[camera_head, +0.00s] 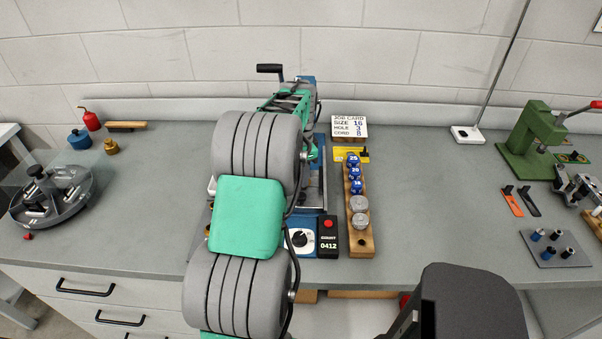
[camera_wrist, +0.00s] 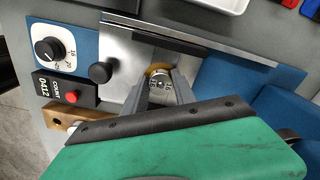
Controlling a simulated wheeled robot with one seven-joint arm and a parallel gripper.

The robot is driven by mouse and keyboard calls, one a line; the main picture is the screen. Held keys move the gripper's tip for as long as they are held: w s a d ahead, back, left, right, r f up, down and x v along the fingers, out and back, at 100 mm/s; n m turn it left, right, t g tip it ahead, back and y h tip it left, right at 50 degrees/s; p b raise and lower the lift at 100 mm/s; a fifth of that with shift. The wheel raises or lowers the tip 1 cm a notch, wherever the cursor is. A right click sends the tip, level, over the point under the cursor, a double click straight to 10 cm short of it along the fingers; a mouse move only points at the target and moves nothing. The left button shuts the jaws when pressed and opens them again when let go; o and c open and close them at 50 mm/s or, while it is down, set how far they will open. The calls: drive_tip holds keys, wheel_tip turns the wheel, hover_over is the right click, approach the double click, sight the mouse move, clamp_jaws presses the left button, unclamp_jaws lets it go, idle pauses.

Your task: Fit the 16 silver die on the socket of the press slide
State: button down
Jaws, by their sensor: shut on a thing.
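A silver die (camera_wrist: 160,83) with what looks like 16 on its face is between the fingertips of my gripper (camera_wrist: 163,88) in the wrist view. The gripper is shut on it. The die is at a brass-coloured round part (camera_wrist: 158,69) on the bright metal plate of the press (camera_wrist: 125,42). The fingers partly cover this part, and I cannot tell whether the die is seated in it. In the head view my arm hides the die, the fingertips and most of the press, leaving its blue base (camera_head: 301,243) showing.
A wooden rack (camera_head: 361,245) with blue and silver dies stands right of the press. A job card (camera_head: 348,127) behind it reads size 16, hole 3, cord 8. A round grey tray (camera_head: 70,205) is at left, a green press (camera_head: 530,140) at right. The bench between rack and green press is clear.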

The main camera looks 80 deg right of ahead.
drive_tip(key=shift+f, duration=0.15)
drive_tip(key=c, duration=0.9)
unclamp_jaws()
wheel_tip(320, 180, up, 8)
drive_tip(key=shift+f+b, duration=0.1)
drive_tip(key=shift+b, duration=0.3)
drive_tip(key=w+a+r+n+t+h, duration=0.1)
drive_tip(key=w+a+r+n, duration=0.1)
drive_tip(key=w+a+n, duration=0.8)
drive_tip(key=w+a+r+n, duration=0.2)
drive_tip(key=w+a+n, duration=0.2)
drive_tip(key=w+a, duration=1.1)
drive_tip(key=s+a+f+n, duration=0.1)
drive_tip(key=a+n, duration=0.3)
drive_tip(key=a, duration=0.5)
drive_tip(key=a+f+n+t, duration=0.1)
drive_tip(key=a+n, duration=0.4)
drive_tip(key=a, duration=0.5)
drive_tip(key=s+a+f+n+t+y, duration=0.1)
drive_tip(key=a+f+n, duration=0.1)
drive_tip(key=a+n, duration=0.3)
drive_tip(key=shift+s+a+f, duration=0.15)
drive_tip(key=shift+a+f, duration=0.05)
drive_tip(key=shift+a, duration=0.95)
drive_tip(key=shift+s+a+f, duration=0.15)
drive_tip(key=shift+a, duration=1)
